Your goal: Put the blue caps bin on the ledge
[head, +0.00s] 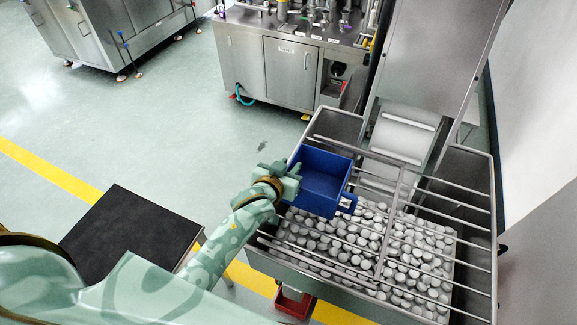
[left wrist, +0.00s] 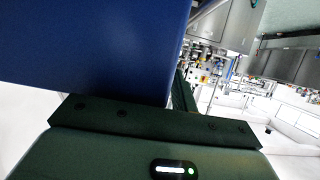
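The blue caps bin (head: 323,178) is open-topped, and no caps show inside it. It is at the far left part of the barred metal hopper (head: 399,215); I cannot tell whether it rests on the bars or hangs just above them. My left gripper (head: 281,176) is at the bin's left side and appears shut on it. In the left wrist view the bin's blue wall (left wrist: 95,45) fills the upper left, against the gripper (left wrist: 165,110); one finger shows along its right side and the other is hidden. My right gripper is not in view.
Many pale caps (head: 420,262) lie under the hopper's bars. A metal chute (head: 432,50) rises behind it. A black-topped table (head: 130,238) stands at the left, and a red bin (head: 294,302) is low below the hopper. Open floor lies at the upper left.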

